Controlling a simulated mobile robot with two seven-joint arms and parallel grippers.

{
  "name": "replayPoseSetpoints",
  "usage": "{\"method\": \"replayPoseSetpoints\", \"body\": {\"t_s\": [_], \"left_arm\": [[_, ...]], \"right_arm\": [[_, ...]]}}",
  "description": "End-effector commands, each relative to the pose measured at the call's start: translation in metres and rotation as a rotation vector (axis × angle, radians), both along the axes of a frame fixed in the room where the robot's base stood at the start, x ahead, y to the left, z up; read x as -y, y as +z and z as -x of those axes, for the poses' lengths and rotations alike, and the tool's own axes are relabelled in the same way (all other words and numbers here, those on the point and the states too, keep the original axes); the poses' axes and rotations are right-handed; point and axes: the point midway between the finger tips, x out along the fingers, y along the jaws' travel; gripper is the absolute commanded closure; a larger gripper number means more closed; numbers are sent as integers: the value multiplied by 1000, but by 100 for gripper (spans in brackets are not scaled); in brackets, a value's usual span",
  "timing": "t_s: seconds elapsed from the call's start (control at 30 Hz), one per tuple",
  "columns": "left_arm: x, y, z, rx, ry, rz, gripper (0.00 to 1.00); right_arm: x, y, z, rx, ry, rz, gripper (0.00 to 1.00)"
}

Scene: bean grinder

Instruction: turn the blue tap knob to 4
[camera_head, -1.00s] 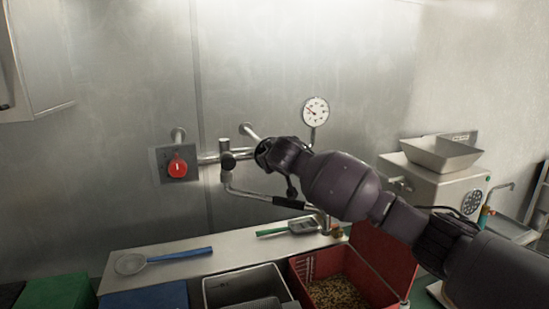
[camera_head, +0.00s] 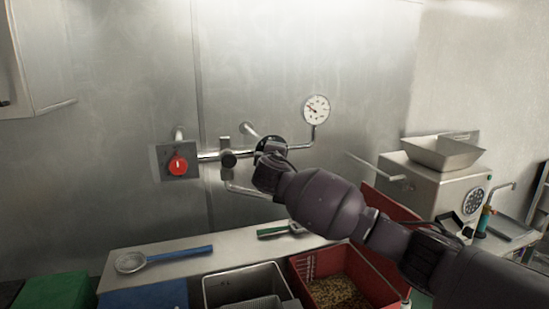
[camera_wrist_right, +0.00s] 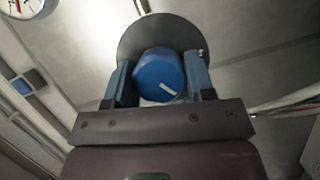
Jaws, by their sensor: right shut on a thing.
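The blue tap knob (camera_wrist_right: 160,73) shows in the right wrist view, in front of a round grey dial plate (camera_wrist_right: 130,40). A pale mark on the knob's face points to the lower right. My right gripper (camera_wrist_right: 160,84) is shut on the knob, one blue finger on each side. In the head view my right arm comes in from the right, and the right gripper (camera_head: 268,160) is at the wall pipe (camera_head: 210,156). It hides the blue knob there. No numbers on the dial can be read. My left gripper is not in view.
A red knob (camera_head: 178,165) sits on a grey plate at left. A pressure gauge (camera_head: 316,109) stands above the pipe. Below are a strainer with a blue handle (camera_head: 183,253), a metal bin (camera_head: 243,285) and a red crate (camera_head: 308,268). A grinder with a tray stands right.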

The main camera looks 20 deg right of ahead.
Motion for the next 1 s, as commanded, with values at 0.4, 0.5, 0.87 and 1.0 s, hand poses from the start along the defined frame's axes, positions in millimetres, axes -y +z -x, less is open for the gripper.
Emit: {"method": "replayPoseSetpoints", "body": {"t_s": [0.4, 0.5, 0.87, 1.0], "left_arm": [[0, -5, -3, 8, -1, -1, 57], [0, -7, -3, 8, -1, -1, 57], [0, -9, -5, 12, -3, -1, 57], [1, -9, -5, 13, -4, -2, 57]], "right_arm": [[0, -3, 0, 12, 0, 394, 74], [1, -3, 0, 14, -1, 480, 74], [1, -3, 0, 22, 0, 711, 74], [0, -3, 0, 25, 1, 760, 74]]}}
